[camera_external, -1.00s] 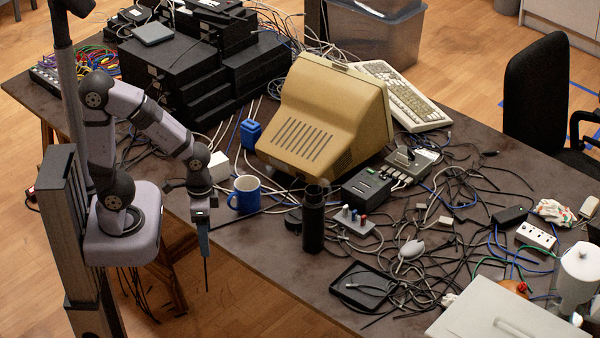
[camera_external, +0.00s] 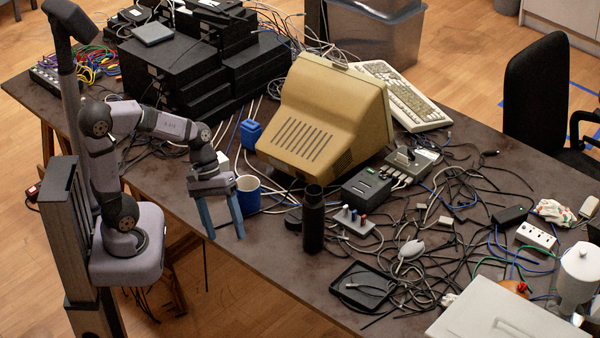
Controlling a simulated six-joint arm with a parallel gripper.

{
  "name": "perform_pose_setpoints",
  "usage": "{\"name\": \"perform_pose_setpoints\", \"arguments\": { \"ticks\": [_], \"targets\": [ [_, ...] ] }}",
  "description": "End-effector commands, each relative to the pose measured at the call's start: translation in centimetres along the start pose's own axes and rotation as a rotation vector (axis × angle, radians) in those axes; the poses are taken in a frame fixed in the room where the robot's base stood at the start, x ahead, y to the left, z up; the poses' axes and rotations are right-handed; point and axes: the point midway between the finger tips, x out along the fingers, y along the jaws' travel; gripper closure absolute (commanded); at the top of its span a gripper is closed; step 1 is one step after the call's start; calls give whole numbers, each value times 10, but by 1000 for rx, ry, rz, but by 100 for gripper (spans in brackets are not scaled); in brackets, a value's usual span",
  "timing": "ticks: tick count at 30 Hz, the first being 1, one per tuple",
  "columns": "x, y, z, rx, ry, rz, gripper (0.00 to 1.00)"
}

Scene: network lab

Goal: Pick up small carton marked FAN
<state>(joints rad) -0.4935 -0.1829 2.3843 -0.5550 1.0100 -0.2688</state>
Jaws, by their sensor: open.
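No FAN lettering can be read in this view. A small white box (camera_external: 223,159) shows on the table behind my wrist, mostly hidden by the arm; I cannot tell whether it is the carton. My gripper (camera_external: 226,236) is open, its two blue fingers apart and pointing down, with nothing seen between them. It is in front of the white box, near the table's front-left edge.
A blue mug (camera_external: 248,196) stands close behind and right of my gripper. A black bottle (camera_external: 313,222) stands upright further right. A beige monitor (camera_external: 325,115) stands behind them. Cables and small devices crowd the table's right half.

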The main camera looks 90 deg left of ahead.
Motion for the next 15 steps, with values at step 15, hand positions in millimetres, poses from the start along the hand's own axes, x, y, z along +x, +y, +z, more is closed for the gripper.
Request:
{"name": "perform_pose_setpoints", "arguments": {
  "ticks": [15],
  "targets": [
    [-88, -55, -230, -1290, -19, 1073, 34]
  ]
}}
